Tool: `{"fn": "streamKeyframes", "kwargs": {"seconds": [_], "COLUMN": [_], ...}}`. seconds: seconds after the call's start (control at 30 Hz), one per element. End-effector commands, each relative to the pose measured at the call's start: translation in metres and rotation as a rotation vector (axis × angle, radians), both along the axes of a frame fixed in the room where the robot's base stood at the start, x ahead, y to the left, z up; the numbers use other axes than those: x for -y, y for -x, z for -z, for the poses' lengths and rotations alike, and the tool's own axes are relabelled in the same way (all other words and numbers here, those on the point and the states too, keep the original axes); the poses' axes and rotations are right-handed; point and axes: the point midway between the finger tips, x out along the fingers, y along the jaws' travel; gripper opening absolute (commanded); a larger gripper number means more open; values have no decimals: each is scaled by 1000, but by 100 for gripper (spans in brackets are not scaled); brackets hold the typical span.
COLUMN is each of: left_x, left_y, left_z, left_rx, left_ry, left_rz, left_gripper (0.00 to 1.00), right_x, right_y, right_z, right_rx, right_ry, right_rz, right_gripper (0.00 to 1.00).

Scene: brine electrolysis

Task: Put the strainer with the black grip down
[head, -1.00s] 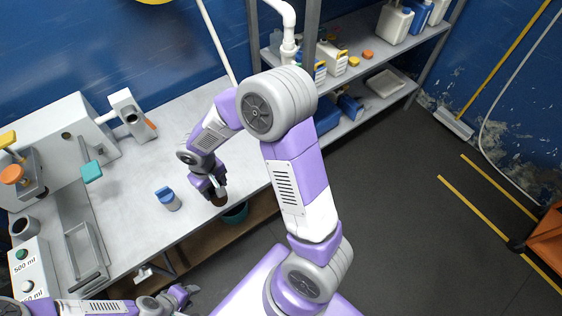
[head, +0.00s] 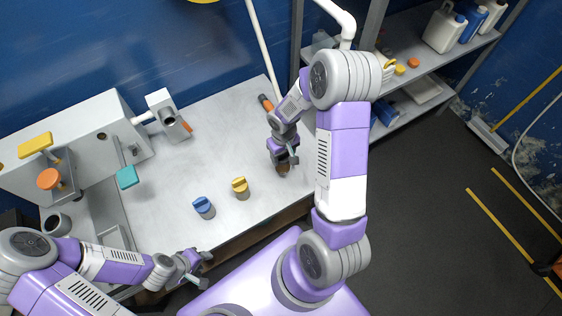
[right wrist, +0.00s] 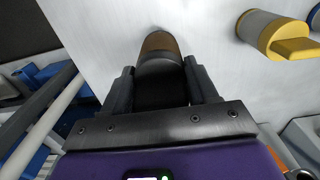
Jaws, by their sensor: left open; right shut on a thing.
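My right gripper (head: 285,162) is over the bench (head: 225,150) near its right front edge. In the right wrist view its fingers (right wrist: 162,90) are shut on the strainer with the black grip (right wrist: 161,68). Its black grip lies between the fingers, and its grey and brown body points away from them. In the head view the gripper largely hides this strainer. I cannot tell whether it touches the bench. My left gripper (head: 194,268) is open and empty at the bench's front edge.
A yellow-grip strainer (head: 241,189) and a blue-grip strainer (head: 204,208) stand left of my right gripper. An orange-ended item (head: 266,103) is behind it. A grey machine (head: 80,140) fills the bench's left side; shelves (head: 430,70) stand right. The middle bench is clear.

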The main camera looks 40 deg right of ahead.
Motion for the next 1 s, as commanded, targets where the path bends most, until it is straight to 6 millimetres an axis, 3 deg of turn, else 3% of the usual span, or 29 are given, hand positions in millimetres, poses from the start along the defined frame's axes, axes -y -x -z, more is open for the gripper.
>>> {"fn": "streamKeyframes", "kwargs": {"seconds": [0.4,0.8,0.83,1.0], "left_x": [0,0,0,0], "left_y": [0,0,0,0], "left_z": [8,12,12,11], "left_rx": [1,1,1,1], "left_ry": [0,0,0,0], "left_rz": [0,0,0,0], "left_gripper": [43,43,43,43], "right_x": [0,0,0,0], "right_y": [-1,-1,-1,-1], "right_z": [46,52,52,51], "right_rx": [0,3,2,2], "right_ry": [1,1,1,1], "right_rz": [0,0,0,0], "right_gripper": [22,22,61,84]}}
